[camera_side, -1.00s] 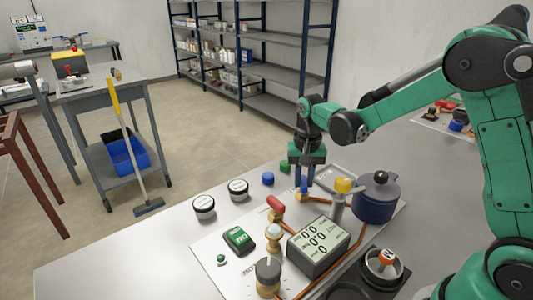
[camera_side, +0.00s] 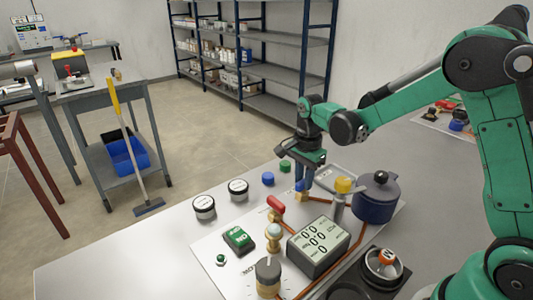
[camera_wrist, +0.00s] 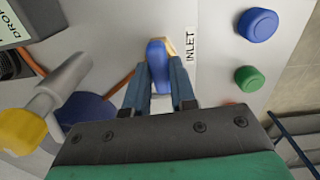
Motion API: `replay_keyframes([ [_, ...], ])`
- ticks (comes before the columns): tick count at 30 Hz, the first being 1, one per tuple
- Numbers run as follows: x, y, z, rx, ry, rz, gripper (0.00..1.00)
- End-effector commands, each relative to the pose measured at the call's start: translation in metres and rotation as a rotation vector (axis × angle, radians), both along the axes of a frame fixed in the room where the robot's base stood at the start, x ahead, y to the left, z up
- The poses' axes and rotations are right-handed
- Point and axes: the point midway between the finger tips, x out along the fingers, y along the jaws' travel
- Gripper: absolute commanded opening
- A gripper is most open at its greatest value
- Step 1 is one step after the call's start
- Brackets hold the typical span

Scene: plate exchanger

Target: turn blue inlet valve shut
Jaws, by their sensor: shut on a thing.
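The blue inlet valve handle (camera_wrist: 158,62) shows in the wrist view beside a white label reading INLET (camera_wrist: 191,45), with a bit of its brass body behind it. My gripper (camera_wrist: 160,85) is shut on the blue handle, one finger on each side. In the side view my gripper (camera_side: 303,180) points down at the valve, and the blue handle (camera_side: 299,186) shows only partly between and beside the fingers. The brass valve body (camera_side: 301,197) sits below it on the white board. The handle's exact angle against the pipe is hard to tell.
A yellow-topped grey post (camera_side: 342,186) and a dark blue pot (camera_side: 376,200) stand close to the right. A red-handled valve (camera_side: 276,204) and a display box (camera_side: 318,245) are in front. Blue (camera_side: 268,179) and green (camera_side: 285,166) caps lie to the left.

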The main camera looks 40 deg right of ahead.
Motion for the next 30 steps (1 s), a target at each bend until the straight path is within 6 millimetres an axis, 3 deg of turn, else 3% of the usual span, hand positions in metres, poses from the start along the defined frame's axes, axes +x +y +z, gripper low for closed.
replay_keyframes([
  [21, 0.0001, -0.0006, 0.0004, -0.001, 0.000, -0.076, 0.00],
  [22, 0.0001, -0.0006, 0.0004, -0.001, 0.000, -0.076, 0.27],
  [25, 0.0001, -0.0005, 0.0003, -0.001, 0.000, -0.075, 0.53],
  [30, 0.0000, -0.0003, 0.0002, -0.001, 0.000, -0.074, 0.53],
])
